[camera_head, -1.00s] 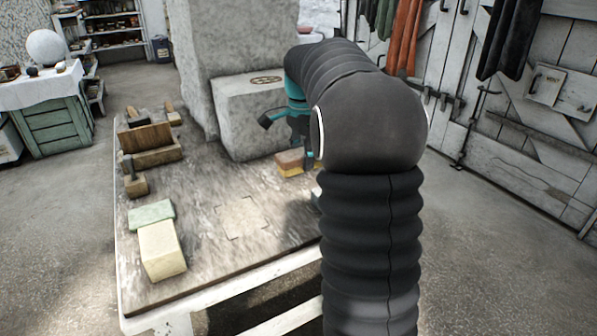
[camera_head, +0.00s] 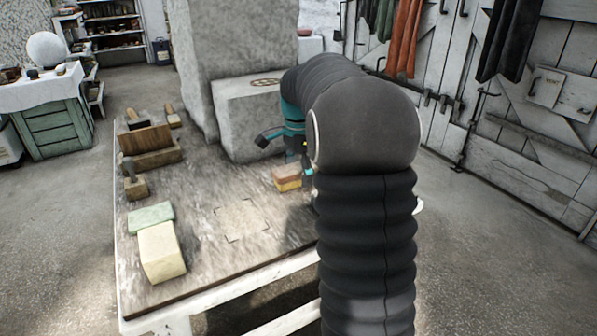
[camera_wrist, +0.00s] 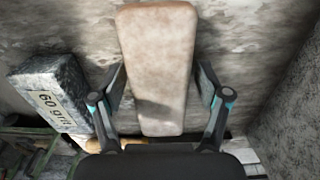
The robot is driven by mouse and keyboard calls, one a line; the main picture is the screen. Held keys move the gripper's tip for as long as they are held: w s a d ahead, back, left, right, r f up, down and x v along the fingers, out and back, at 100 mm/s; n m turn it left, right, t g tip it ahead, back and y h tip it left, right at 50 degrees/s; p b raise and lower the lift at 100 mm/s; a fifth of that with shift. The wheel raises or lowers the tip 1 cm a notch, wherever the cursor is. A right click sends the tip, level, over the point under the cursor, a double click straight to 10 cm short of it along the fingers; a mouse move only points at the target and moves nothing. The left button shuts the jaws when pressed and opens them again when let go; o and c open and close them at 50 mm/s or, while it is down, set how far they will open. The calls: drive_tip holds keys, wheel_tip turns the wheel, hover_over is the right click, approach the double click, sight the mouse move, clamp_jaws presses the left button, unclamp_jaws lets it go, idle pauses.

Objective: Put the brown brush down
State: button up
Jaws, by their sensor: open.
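The brown brush (camera_head: 287,178), a block with a brown top and yellowish lower part, is on the right side of the worktable in the head view, seemingly resting on its top. In the wrist view the brush (camera_wrist: 157,65) shows its long, pale brown back, reaching from the top edge down between the fingers. My gripper (camera_wrist: 160,90) is open, one finger on each side of the brush, with gaps visible. In the head view my gripper (camera_head: 306,163) is beside the brush, mostly hidden behind my arm.
The worktable (camera_head: 205,205) has a clear marked square in its middle. A green block (camera_head: 151,217), a cream block (camera_head: 161,252) and wooden tools (camera_head: 150,145) stand at its left. A grey "60 grit" block (camera_wrist: 55,95) lies left of the brush. A large stone (camera_head: 245,120) rises behind.

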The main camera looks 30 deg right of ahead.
sight(295, 165)
drive_tip(key=shift+f+b, duration=0.3)
drive_tip(key=shift+b, duration=0.15)
wheel_tip(295, 165, up, 14)
drive_tip(key=p, duration=0.3)
drive_tip(key=s+a+r+n+t, duration=0.1)
drive_tip(key=s+a+r+n, duration=0.1)
drive_tip(key=s+a+n, duration=0.35)
drive_tip(key=s+a+f+n+t, duration=0.1)
drive_tip(key=s+a+f+n, duration=0.2)
drive_tip(key=s, duration=0.4)
drive_tip(key=s+a+f+n+t, duration=0.2)
drive_tip(key=s+a+f+n, duration=0.2)
drive_tip(key=s, duration=0.4)
drive_tip(key=s+a+f+n+t, duration=0.1)
drive_tip(key=s+a+f+n, duration=0.3)
drive_tip(key=s, duration=0.3)
drive_tip(key=shift+s+f+n+t, duration=0.3)
drive_tip(key=shift+f+n, duration=0.1)
drive_tip(key=shift+n, duration=0.15)
drive_tip(key=shift+r, duration=0.1)
